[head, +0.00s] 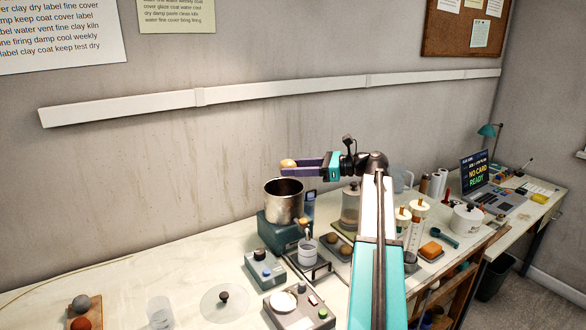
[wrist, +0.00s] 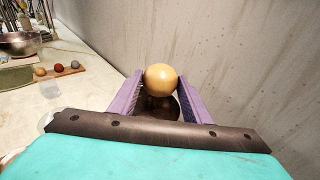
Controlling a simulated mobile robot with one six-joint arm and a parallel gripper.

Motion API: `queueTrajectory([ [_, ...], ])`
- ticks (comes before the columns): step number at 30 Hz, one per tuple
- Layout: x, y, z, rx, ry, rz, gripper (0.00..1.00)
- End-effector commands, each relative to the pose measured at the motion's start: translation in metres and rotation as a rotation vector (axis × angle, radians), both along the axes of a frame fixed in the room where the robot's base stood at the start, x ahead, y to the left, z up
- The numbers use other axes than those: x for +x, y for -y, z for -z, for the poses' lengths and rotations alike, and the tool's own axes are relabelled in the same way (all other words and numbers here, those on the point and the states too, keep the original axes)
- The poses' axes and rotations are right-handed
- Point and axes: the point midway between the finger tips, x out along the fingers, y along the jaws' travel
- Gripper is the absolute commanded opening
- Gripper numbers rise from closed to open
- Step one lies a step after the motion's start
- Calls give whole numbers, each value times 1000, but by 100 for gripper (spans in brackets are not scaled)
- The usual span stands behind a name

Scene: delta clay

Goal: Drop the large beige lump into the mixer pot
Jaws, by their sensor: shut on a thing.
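The large beige lump (wrist: 161,78) is a smooth round ball held between the purple fingers of my gripper (wrist: 160,88). In the head view the lump (head: 288,163) shows at the tips of my gripper (head: 292,168), above the mixer pot. The mixer pot (head: 284,203) is a steel pot with an open top on a teal base. The lump and fingertips are above its rim, apart from it. In the wrist view the dark pot opening (wrist: 158,107) shows below the lump, partly hidden by my gripper. The pot's inside is mostly hidden.
In front of the pot stand a small cup on a stand (head: 308,250), a teal box with knobs (head: 264,268) and a scale (head: 299,306). A lidded jar (head: 350,208) stands to the right. A board with small balls (head: 85,312) lies at the front left. The wall is close behind.

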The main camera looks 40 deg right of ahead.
Motion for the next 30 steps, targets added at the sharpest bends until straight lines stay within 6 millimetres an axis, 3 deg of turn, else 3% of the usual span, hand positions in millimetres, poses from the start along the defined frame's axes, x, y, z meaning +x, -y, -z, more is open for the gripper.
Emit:
queueTrajectory([
  [13,0,-1,4,1,1,-1,18],
  [14,0,-1,4,1,1,-1,47],
  [17,1,-1,4,1,1,-1,64],
  [30,-2,1,3,0,0,-2,66],
])
